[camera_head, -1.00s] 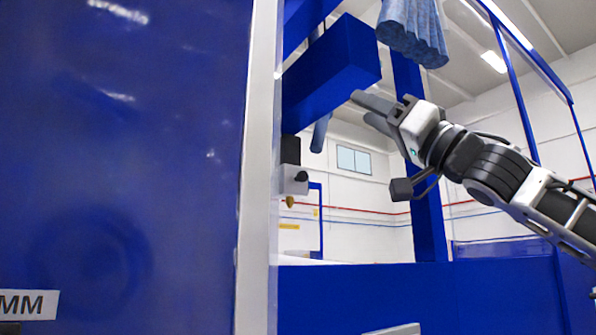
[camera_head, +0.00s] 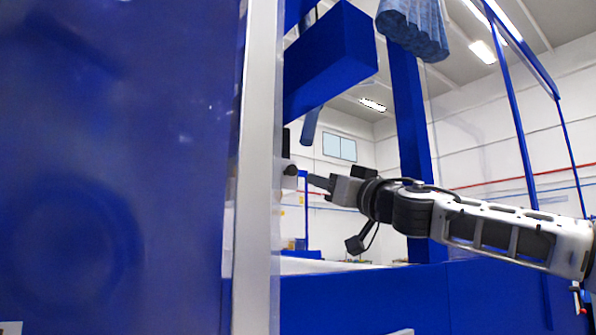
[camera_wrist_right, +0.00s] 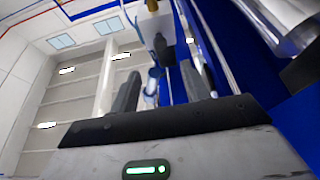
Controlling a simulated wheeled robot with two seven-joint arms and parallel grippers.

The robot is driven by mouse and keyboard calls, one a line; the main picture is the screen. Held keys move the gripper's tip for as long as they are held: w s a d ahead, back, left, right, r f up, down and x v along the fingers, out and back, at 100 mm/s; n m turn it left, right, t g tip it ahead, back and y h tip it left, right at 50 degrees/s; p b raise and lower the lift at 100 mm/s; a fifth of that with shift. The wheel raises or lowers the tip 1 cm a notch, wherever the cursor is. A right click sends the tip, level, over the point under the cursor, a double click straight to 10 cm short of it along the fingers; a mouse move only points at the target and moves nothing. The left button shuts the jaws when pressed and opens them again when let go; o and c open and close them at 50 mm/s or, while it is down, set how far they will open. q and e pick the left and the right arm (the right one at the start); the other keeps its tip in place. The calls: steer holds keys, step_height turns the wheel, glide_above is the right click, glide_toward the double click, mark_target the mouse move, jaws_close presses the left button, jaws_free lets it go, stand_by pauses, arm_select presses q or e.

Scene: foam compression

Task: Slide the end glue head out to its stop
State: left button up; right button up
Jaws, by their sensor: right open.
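The glue head (camera_head: 288,181) is a small pale block with a black upper part and a dark round knob, just right of the pale upright post in the head view. The post hides part of it. My right gripper (camera_head: 312,180) reaches in from the right, its fingertips close to the knob; I cannot tell if they touch. In the right wrist view the open fingers (camera_wrist_right: 162,62) stand on either side of a dark knob-like piece (camera_wrist_right: 160,47). A brass nozzle (camera_wrist_right: 152,5) shows at the top edge. My left gripper is not in view.
A blue beam (camera_head: 330,62) hangs above the glue head, and a blue upright (camera_head: 410,110) stands behind my right arm. The pale post (camera_head: 258,170) and large blue panel (camera_head: 110,170) close off the left. A blue lower wall (camera_head: 360,302) runs beneath the arm.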

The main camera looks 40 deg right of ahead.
mark_target(294, 171)
steer(key=p+x, duration=0.3)
steer(key=x, duration=0.6)
steer(key=shift+w+r, duration=0.15)
steer(key=shift+w, duration=0.15)
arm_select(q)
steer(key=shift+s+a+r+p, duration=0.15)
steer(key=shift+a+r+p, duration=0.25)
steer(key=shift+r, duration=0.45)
arm_select(e)
steer(key=shift+x, duration=0.85)
